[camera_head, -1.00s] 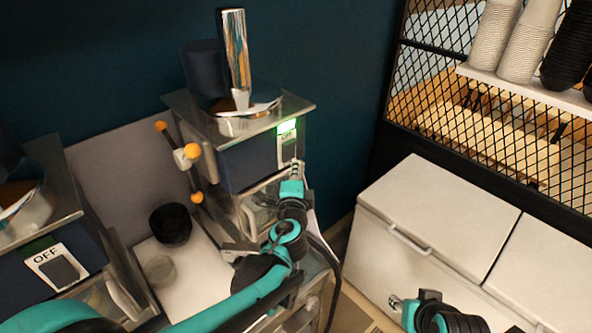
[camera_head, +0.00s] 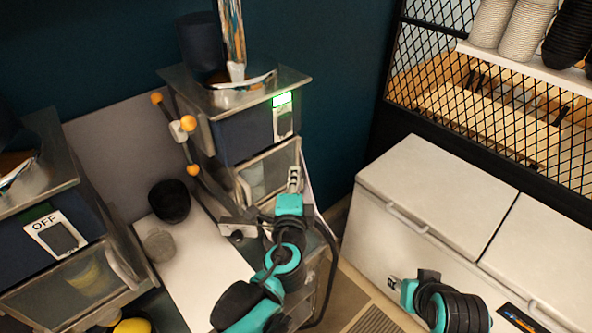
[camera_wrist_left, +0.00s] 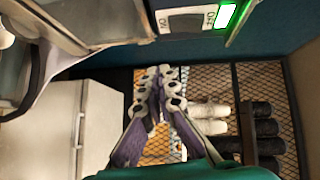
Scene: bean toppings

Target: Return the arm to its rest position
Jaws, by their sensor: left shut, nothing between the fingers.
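My left gripper (camera_head: 294,178) is in front of the right-hand machine, beside its clear-fronted door, and touches nothing that I can make out. In the left wrist view its fingers (camera_wrist_left: 160,78) are together and empty, pointing toward the mesh rack. My left arm is bent, with its teal and black links running down to the bottom edge of the head view. My right gripper (camera_head: 394,284) shows small at the lower right, in front of the white chest; its finger opening is too small to tell.
The machine (camera_head: 243,135) with a lit green switch stands close to my left gripper. A black cup (camera_head: 169,201) and a clear cup (camera_head: 159,246) stand on a white board (camera_head: 205,275). A white chest (camera_head: 430,190) and a mesh rack (camera_head: 480,110) with stacked cups are at right.

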